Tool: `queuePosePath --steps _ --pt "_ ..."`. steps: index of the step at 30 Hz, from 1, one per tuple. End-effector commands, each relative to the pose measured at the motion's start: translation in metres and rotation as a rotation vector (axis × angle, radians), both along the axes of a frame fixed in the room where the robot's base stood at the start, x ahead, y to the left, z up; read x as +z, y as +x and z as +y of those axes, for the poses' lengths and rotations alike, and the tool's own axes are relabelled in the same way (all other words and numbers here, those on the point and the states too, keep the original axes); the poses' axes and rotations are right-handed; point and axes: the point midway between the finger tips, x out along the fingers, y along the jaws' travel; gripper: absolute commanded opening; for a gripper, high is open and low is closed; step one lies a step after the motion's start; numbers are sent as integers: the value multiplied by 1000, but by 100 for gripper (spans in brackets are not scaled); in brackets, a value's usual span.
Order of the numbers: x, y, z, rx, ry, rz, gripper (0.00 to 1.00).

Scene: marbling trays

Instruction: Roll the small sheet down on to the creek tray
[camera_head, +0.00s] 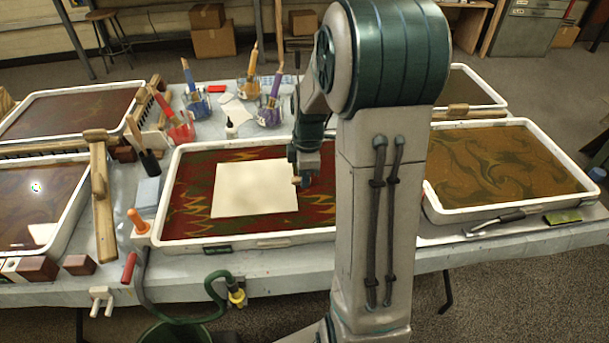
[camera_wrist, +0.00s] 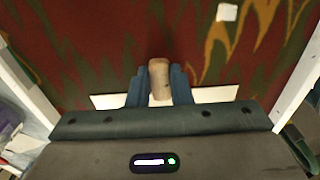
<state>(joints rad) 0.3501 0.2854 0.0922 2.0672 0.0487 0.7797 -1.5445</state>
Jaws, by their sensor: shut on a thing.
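A plain cream sheet (camera_head: 255,188) is over the middle tray (camera_head: 190,242), whose bath has a red, green and yellow flame pattern. The sheet looks fairly flat; I cannot tell how much of it touches the bath. My gripper (camera_head: 297,180) is at the sheet's right edge, partly hidden behind my arm in the head view. In the wrist view my gripper (camera_wrist: 159,82) is shut on a short wooden handle (camera_wrist: 160,72). Strips of the sheet (camera_wrist: 215,94) show on both sides of the fingers. I cannot read which tray is the creek tray.
A brown swirled tray (camera_head: 520,205) stands to the right. Darker trays (camera_head: 68,250) stand to the left, with a wooden mallet-like tool (camera_head: 102,200) by them. Jars with brushes (camera_head: 270,112) are behind the middle tray. A small white patch (camera_wrist: 227,12) shows on the bath.

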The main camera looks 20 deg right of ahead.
Motion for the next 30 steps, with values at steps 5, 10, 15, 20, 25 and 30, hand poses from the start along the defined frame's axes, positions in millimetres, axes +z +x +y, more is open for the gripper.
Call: queuePosePath --steps 5,10,15,20,25,30 --pt "0 0 0 0 0 1 0" --pt "0 0 0 0 0 1 0" --pt "0 0 0 0 0 1 44" --pt "0 0 0 0 0 1 44" --pt "0 0 0 0 0 0 58" --pt "0 0 0 0 0 0 58"
